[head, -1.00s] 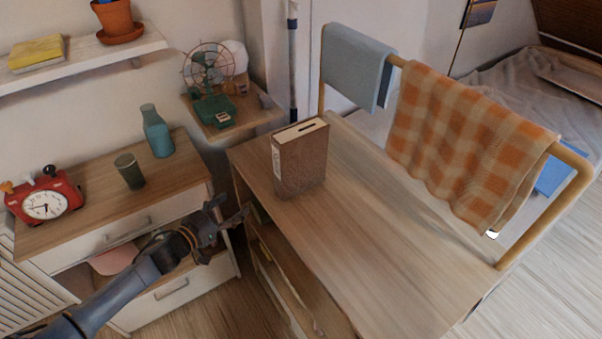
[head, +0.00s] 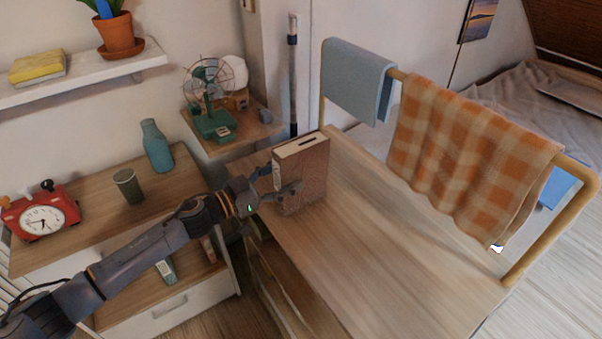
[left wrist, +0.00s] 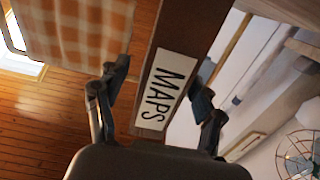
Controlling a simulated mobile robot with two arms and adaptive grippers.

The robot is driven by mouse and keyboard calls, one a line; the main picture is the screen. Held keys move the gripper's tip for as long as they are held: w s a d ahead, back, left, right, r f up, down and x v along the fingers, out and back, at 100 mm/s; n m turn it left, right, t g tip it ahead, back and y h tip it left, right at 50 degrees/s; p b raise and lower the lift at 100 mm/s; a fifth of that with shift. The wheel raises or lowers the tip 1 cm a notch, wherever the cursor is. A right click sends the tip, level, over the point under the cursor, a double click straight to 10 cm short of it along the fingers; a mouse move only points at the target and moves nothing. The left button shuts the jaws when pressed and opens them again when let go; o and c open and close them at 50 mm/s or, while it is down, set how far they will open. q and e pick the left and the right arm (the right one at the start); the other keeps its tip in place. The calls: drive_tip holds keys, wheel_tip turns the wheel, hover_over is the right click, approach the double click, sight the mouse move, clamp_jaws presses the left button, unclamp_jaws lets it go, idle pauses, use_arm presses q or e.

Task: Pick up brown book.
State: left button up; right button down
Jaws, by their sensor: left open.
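The brown book (head: 311,172) stands upright near the far left corner of the wooden desk (head: 390,240). In the left wrist view the brown book (left wrist: 187,38) shows its spine with a white label reading MAPS. My left gripper (head: 280,183) is open at the book's spine side. In the left wrist view its two fingers (left wrist: 157,88) are spread on either side of the spine, with the book between them. I cannot tell whether either finger touches the book. My right gripper is not in view.
An orange checked cloth (head: 465,155) and a blue towel (head: 355,80) hang on a rail along the desk's far side. A green fan (head: 212,122) stands on a small shelf behind. A blue bottle (head: 156,146), a cup (head: 128,186) and a red clock (head: 40,215) stand at the left.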

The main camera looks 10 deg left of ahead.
sight(301, 166)
use_arm(q)
drive_tip(key=x, duration=0.3)
drive_tip(key=p+x, duration=0.1)
drive_tip(key=shift+w+d+r, duration=0.1)
drive_tip(key=shift+w+r, duration=0.2)
drive_tip(key=shift+r, duration=0.05)
drive_tip(key=shift+w+d+f, duration=0.1)
drive_tip(key=shift+w+d, duration=0.1)
drive_tip(key=shift+d, duration=0.05)
drive_tip(key=shift+a, duration=0.1)
drive_tip(key=shift+c, duration=0.4)
clamp_jaws()
